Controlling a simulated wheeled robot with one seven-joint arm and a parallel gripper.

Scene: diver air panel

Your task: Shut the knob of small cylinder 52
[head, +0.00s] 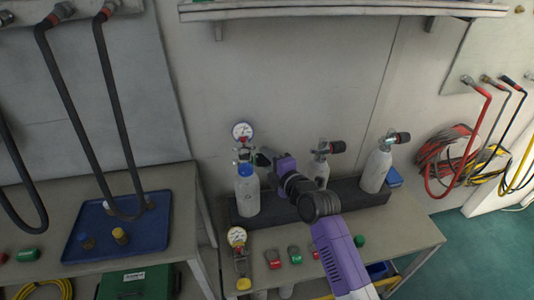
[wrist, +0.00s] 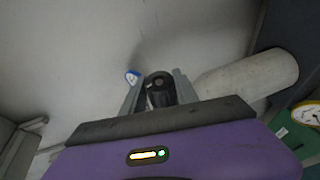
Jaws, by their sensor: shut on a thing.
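Three pale small cylinders stand in a dark rack on the bench. The left one (head: 248,196) has a blue collar and a round gauge (head: 242,131) above its valve. The middle one (head: 319,172) and the right one (head: 376,171) have black knobs on their valves. I cannot read the number 52 on any of them. My gripper (head: 265,158) is at the valve of the left cylinder. In the wrist view, its grey fingers are shut on a black knob (wrist: 160,90), with a pale cylinder (wrist: 248,75) to the right. The knob is mostly hidden by my gripper in the head view.
A yellow-rimmed gauge (head: 237,237) and several red and green fittings lie on the front of the bench. A blue tray (head: 80,240) is on the left bench. The wall is close behind the rack (head: 285,213). Hoses (head: 470,155) hang at the right.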

